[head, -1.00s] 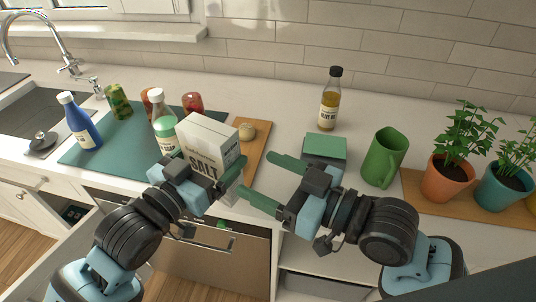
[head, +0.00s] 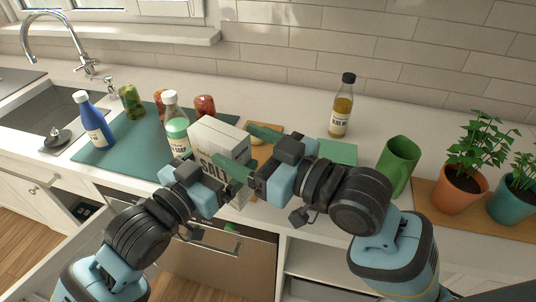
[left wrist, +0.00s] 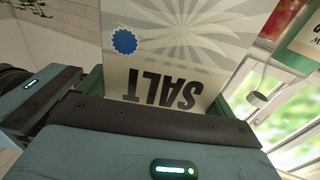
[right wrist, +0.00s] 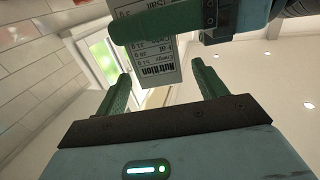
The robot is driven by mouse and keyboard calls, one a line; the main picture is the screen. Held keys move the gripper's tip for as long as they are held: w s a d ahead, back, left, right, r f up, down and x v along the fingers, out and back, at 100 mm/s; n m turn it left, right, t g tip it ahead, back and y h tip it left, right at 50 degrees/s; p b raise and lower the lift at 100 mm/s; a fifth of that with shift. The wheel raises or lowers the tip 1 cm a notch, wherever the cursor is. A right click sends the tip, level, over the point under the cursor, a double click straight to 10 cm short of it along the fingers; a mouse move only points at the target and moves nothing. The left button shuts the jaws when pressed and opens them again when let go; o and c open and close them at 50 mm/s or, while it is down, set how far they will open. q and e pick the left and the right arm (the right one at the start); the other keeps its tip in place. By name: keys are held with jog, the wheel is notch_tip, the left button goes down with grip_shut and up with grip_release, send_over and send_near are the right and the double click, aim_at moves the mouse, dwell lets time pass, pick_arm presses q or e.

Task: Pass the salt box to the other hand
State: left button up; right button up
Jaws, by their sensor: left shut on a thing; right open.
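The salt box (head: 217,136), a pale carton with dark SALT lettering, is held tilted above the counter's front part. My left gripper (head: 203,172) is shut on its lower left part. The left wrist view shows the box (left wrist: 178,50) between the fingers, lettering upside down. My right gripper (head: 239,147) is open at the box's right side, one finger towards its back and one across its front. In the right wrist view the box's nutrition panel (right wrist: 157,72) shows between the open fingers, with a left gripper finger across it. Contact with the right fingers cannot be told.
A teal mat (head: 112,152) behind and left holds a blue bottle (head: 94,122), a green-labelled bottle (head: 176,128) and jars. An oil bottle (head: 341,108), a green jug (head: 398,163) and potted plants (head: 463,170) stand right. A green-topped box (head: 337,152) is partly behind my right arm.

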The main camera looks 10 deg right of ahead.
aim_at(218, 130)
jog(key=shift+x, duration=2.95)
jog(key=shift+c, duration=0.4)
jog(key=c, duration=1)
pick_arm(q)
jog(key=o, duration=0.8)
pick_arm(e)
jog(key=shift+c, duration=0.4)
